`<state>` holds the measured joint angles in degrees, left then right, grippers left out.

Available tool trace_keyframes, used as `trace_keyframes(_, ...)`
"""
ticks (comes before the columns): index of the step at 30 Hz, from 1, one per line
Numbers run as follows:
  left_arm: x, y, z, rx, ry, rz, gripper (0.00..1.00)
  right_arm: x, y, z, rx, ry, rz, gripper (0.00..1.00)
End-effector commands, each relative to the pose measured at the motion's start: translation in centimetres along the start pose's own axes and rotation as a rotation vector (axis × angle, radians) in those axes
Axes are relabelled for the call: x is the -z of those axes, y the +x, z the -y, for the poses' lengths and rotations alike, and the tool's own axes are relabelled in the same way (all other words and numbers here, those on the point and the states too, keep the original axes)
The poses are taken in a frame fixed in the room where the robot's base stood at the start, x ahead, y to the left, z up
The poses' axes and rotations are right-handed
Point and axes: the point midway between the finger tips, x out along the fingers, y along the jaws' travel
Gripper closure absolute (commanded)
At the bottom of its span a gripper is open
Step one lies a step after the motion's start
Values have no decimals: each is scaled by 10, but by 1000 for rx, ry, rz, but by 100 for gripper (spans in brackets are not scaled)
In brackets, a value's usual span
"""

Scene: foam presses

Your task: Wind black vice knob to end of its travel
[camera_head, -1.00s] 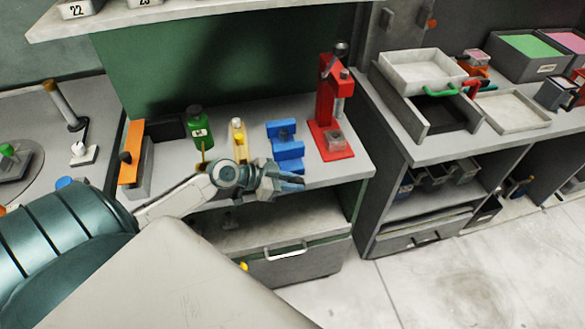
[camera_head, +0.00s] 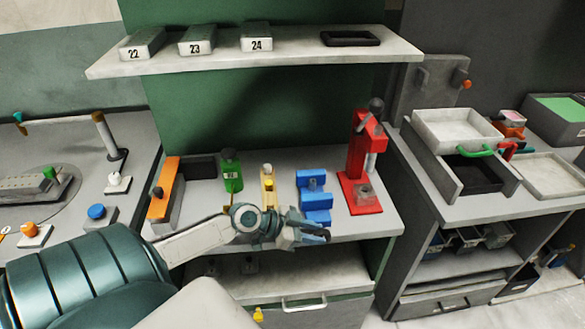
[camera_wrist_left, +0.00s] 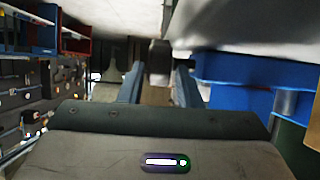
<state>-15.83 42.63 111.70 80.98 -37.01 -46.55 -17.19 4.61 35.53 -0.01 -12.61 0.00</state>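The blue vice (camera_head: 314,197) stands on the workbench in the head view, left of the red press. It fills the right side of the left wrist view (camera_wrist_left: 235,82). A dark block (camera_wrist_left: 159,62), which looks like the black knob, shows in the wrist view beyond and between the fingers. My left gripper (camera_head: 316,232) is just in front of the vice at the bench's front edge. Its two blue fingers (camera_wrist_left: 158,85) are spread, with a gap between them. I cannot tell whether they touch the knob. The knob is not clear in the head view. My right gripper is out of view.
The red press (camera_head: 364,165) stands right of the vice. A numbered shelf (camera_head: 290,55) overhangs the bench. A drawer (camera_head: 290,303) is below.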

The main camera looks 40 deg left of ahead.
Motion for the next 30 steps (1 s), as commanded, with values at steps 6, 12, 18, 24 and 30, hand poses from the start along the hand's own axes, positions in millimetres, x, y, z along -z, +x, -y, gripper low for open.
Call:
trace_keyframes(6,-2,-23,0,-3,4,7,69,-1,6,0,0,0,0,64)
trace_keyframes(12,-2,-41,-1,-4,3,7,69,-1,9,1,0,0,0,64)
trace_keyframes(18,0,-61,-1,-7,3,3,69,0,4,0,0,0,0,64)
trace_keyframes(24,4,-78,-1,-3,-4,4,69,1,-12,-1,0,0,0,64)
trace_keyframes(30,3,-90,-1,-4,-4,2,69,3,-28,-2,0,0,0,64)
